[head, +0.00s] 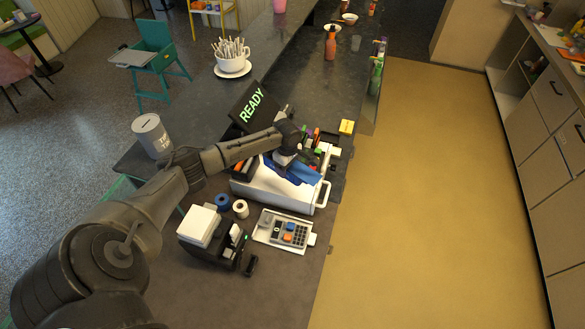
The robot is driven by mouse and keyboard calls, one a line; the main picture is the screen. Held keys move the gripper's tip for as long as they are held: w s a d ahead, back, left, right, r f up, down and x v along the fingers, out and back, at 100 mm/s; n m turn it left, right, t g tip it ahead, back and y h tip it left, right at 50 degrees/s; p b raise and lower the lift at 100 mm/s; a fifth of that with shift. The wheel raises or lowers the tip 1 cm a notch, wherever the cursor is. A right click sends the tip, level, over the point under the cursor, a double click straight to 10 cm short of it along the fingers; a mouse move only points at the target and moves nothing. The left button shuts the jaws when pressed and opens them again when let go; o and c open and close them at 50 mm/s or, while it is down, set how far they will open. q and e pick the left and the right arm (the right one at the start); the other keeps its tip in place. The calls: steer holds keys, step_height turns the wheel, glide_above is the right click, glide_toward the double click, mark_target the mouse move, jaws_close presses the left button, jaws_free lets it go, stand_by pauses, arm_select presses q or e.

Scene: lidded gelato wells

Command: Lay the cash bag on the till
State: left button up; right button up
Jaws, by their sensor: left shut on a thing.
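My left gripper (285,161) is shut on a blue, soft-looking bag (306,174), which I take to be the cash bag. It hangs low over the white top of the box-like till (270,188). I cannot tell whether the bag touches the till. The gripper and wrist hide part of the bag. A dark display reading READY (253,107) stands behind the till. My right gripper is not in view.
A keypad card terminal (285,231), a black and white printer (212,238) and blue and white rolls (231,205) lie in front. Colourful small items and a yellow box (346,127) stand behind right. A tip can (151,135) is left. The floor right of the counter is clear.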

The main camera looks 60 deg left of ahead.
arm_select(q)
steer(key=shift+w+a+n, duration=0.15)
steer(key=shift+a+n, duration=0.15)
steer(key=shift+n, duration=0.4)
steer(key=shift+s+d+f+n, duration=0.1)
steer(key=shift+s+n, duration=0.1)
steer(key=shift+n, duration=1.2)
step_height(320, 180, down, 6)
steer(key=shift+f+b, duration=0.25)
steer(key=shift+b, duration=0.8)
steer(key=shift+w+f+b, duration=0.1)
steer(key=shift+f+b, duration=0.45)
steer(key=shift+f, duration=0.65)
steer(key=shift+f, duration=0.1)
